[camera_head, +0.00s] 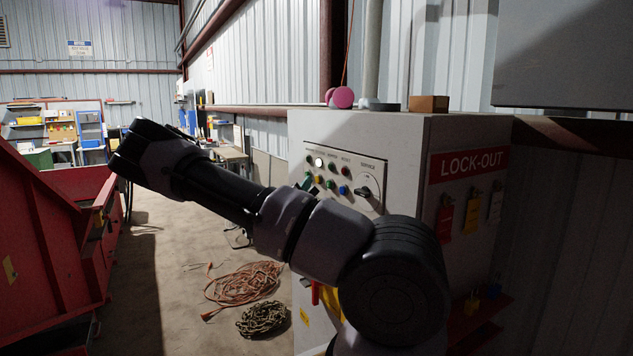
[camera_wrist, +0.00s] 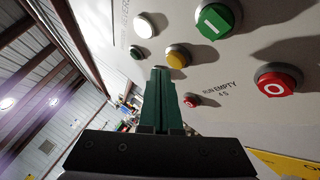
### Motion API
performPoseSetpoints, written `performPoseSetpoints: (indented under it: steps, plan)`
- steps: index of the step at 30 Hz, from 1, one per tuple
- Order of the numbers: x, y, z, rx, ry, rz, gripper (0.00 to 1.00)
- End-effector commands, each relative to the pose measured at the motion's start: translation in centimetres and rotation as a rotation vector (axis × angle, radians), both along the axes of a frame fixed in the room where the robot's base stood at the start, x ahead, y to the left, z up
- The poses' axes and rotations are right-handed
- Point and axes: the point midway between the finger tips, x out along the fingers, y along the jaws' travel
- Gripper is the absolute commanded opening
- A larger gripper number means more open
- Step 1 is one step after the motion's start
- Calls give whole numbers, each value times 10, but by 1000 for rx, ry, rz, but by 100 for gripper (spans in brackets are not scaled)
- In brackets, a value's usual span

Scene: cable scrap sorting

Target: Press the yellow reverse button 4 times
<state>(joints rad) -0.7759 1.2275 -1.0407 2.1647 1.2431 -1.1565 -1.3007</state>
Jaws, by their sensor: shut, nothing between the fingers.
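The yellow button (camera_wrist: 178,56) shows in the wrist view, round, in a grey collar on a pale panel. My gripper (camera_wrist: 161,72) is shut, its green fingers together with nothing between them. The fingertips are just below and left of the yellow button in the picture; I cannot tell whether they touch it. In the head view the yellow button (camera_head: 318,180) is a small dot on the control panel (camera_head: 375,207) of the grey cabinet. My arm covers the panel's lower left, and my gripper is not clear there.
Around the yellow button are a white button (camera_wrist: 148,24), a green "I" button (camera_wrist: 217,18), a red "O" button (camera_wrist: 277,79) and small green and red ones. A black rotary switch (camera_head: 364,191) is on the panel. Orange cable (camera_head: 245,283) lies on the floor.

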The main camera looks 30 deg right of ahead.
Motion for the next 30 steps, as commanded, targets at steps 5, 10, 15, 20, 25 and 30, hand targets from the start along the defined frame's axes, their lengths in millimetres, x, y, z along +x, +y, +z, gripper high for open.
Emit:
performPoseSetpoints:
  steps: [5,10,15,20,25,30]
  plan:
    - [0,-4,0,-1,1,0,0]
    - [0,-8,1,-1,0,0,0]
    - [0,-8,0,0,0,0,0]
    - [0,-9,0,0,0,0,0]
    - [0,-10,0,0,0,0,0]
    - [0,-12,0,-1,0,-1,0]
